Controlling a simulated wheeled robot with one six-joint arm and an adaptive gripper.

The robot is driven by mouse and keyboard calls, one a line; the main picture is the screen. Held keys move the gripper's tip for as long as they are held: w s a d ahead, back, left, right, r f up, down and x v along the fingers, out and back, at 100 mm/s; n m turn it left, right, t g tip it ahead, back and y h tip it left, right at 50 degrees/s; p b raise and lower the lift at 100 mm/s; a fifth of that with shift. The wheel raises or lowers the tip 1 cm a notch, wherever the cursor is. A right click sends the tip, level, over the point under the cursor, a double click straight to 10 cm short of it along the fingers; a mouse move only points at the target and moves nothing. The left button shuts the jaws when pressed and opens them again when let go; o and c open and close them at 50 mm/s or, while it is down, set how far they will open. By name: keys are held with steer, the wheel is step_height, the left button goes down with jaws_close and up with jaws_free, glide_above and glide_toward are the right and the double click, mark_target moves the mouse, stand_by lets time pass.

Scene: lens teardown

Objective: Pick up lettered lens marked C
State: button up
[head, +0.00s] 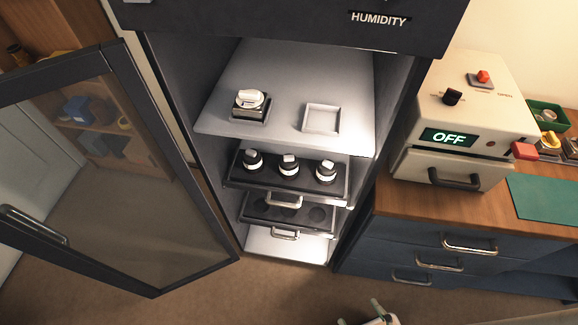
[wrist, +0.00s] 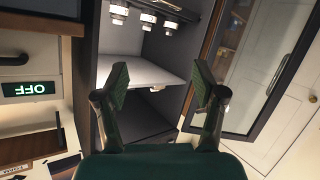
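Three black-and-white lenses stand in a row on a dark pull-out tray (head: 236,180) inside the open cabinet: a left lens (head: 252,160), a middle lens (head: 289,165) and a right lens (head: 326,171). Another white-topped piece (head: 250,99) sits on a dark square base on the shelf above. I cannot read a letter on any of them, so I cannot tell which is C. My gripper (wrist: 162,72) is open and empty in the wrist view, with lenses visible beyond it at the top. In the head view my gripper (head: 359,312) shows at the bottom edge, well apart from the lenses.
The glass cabinet door (head: 110,190) stands open at the left. An empty square holder (head: 321,119) is on the upper shelf. A lower tray (head: 262,212) has empty round recesses. A device reading OFF (head: 448,138) stands on the wooden counter at right. Floor before the cabinet is clear.

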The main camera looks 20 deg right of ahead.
steer(key=shift+o, duration=1.2)
steer(key=w+f+n+g, duration=0.1)
steer(key=w+f+n, duration=0.7)
steer(key=f, duration=0.3)
steer(key=shift+f+n+g, duration=0.25)
steer(key=shift+n+g, duration=0.05)
steer(key=shift+n, duration=0.5)
steer(key=n+t+h, duration=0.3)
steer(key=n+h, duration=0.6)
steer(key=n, duration=0.8)
glide_toward(287, 171)
steer(key=shift+w+d+f, duration=0.5)
steer(key=shift+d+f, duration=0.1)
steer(key=shift+f, duration=0.05)
steer(key=shift+w+a+r, duration=0.1)
steer(key=shift+w+r, duration=0.15)
steer(key=x, duration=1)
steer(key=shift+w+r, duration=0.25)
steer(key=shift+w, duration=0.1)
steer(key=shift+c, duration=0.3)
steer(key=c, duration=1.2)
